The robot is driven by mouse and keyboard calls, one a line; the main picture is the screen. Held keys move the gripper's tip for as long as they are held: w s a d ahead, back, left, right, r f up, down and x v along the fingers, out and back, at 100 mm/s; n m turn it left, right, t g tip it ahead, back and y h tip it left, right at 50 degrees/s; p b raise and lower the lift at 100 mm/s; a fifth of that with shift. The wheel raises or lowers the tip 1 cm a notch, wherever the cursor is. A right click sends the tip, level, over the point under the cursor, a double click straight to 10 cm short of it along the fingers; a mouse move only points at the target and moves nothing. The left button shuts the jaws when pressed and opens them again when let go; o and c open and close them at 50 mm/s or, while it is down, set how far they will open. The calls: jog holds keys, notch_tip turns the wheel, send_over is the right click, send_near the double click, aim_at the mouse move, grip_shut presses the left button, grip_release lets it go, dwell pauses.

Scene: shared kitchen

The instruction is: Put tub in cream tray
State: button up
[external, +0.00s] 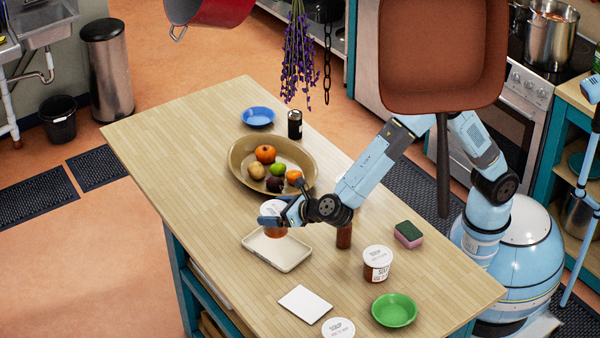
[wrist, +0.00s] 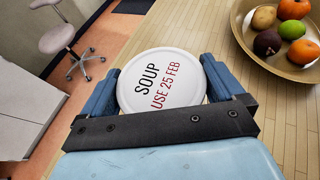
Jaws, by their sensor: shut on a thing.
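A tub with a white lid (wrist: 160,80) reading "SOUP USE 25 FEB" is between the fingers of my gripper (wrist: 160,85) in the wrist view. In the external view my gripper (external: 278,216) is shut on this tub (external: 273,208), whose lower part is reddish. The cream tray (external: 277,250) is a shallow rectangle on the table, just below the held tub in the picture. The tub overlaps the tray's back-left edge in view; I cannot tell the exact gap between them. The tray is hidden in the wrist view.
A brass bowl (external: 240,165) of fruit stands behind the tray. Another lidded tub (external: 377,264), a sponge (external: 408,234), a green bowl (external: 394,311), a white card (external: 305,304) and a dark reddish jar (external: 344,236) stand to the right and front. Hanging pans overlap the view above.

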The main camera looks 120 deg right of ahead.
aim_at(276, 229)
jog(key=shift+f, duration=3.75)
jog(key=o, duration=0.9)
jog(key=shift+f, duration=0.1)
jog(key=shift+o, duration=0.2)
jog(key=v, duration=1.2)
jog(key=shift+s, duration=0.1)
